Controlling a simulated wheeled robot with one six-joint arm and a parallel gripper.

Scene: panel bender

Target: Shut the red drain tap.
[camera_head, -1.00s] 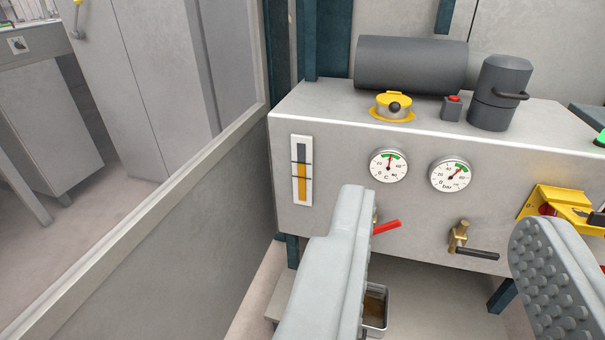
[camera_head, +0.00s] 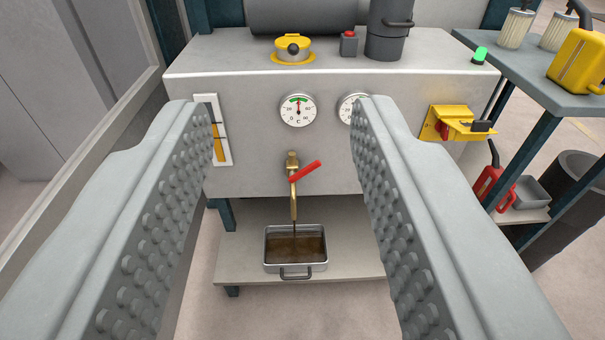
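The red drain tap (camera_head: 305,171) is a brass tap with a red lever on the front of the grey tank (camera_head: 250,180). The lever slants up to the right. A thin brown stream runs from the brass spout down into a metal drip tray (camera_head: 296,270), which holds brown liquid. My gripper (camera_head: 282,110) is open and empty. Its two studded grey fingers stand wide apart, with the tap showing between them, farther off. The fingers do not appear to touch the tap. The black-handled tap is hidden behind the right finger.
The tray stands on a low shelf (camera_head: 350,262) under the tank. A yellow bracket (camera_head: 452,123) juts from the tank front at right. A side table (camera_head: 545,85) holds filters and a yellow can. A grey panel wall (camera_head: 90,130) bounds the left.

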